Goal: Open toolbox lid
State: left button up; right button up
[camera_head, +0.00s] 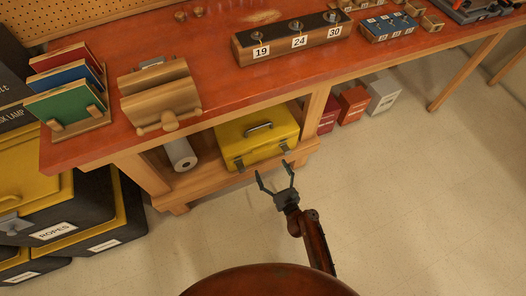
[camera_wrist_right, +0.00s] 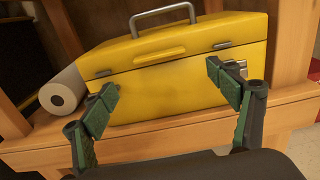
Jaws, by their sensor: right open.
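The yellow toolbox (camera_head: 258,143) stands on the low wooden shelf under the red bench, with its lid closed. It has a grey handle (camera_head: 258,129) on top and latches on its front. In the right wrist view the toolbox (camera_wrist_right: 170,75) fills the upper middle, with its handle (camera_wrist_right: 163,17) at the top. My right gripper (camera_head: 275,175) is open and empty, in front of the toolbox. My left gripper is not in view.
A white paper roll (camera_head: 181,154) lies left of the toolbox on the shelf (camera_head: 215,181). A bench leg (camera_head: 316,101) stands to its right, with red and white boxes (camera_head: 353,104) beyond. A wooden vise (camera_head: 160,97) sits above. The floor in front is clear.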

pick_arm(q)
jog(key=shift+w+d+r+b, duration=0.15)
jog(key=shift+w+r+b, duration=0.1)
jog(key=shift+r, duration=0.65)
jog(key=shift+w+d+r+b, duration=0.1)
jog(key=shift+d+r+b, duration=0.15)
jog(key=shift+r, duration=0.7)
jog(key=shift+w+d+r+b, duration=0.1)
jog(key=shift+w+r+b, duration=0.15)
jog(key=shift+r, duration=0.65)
pick_arm(e)
jog(key=shift+r+x, duration=0.15)
jog(key=shift+x, duration=1.85)
jog(key=shift+r+x, duration=0.15)
jog(key=shift+x, duration=1.85)
jog(key=shift+c, duration=0.6)
jog(key=c, duration=1.6)
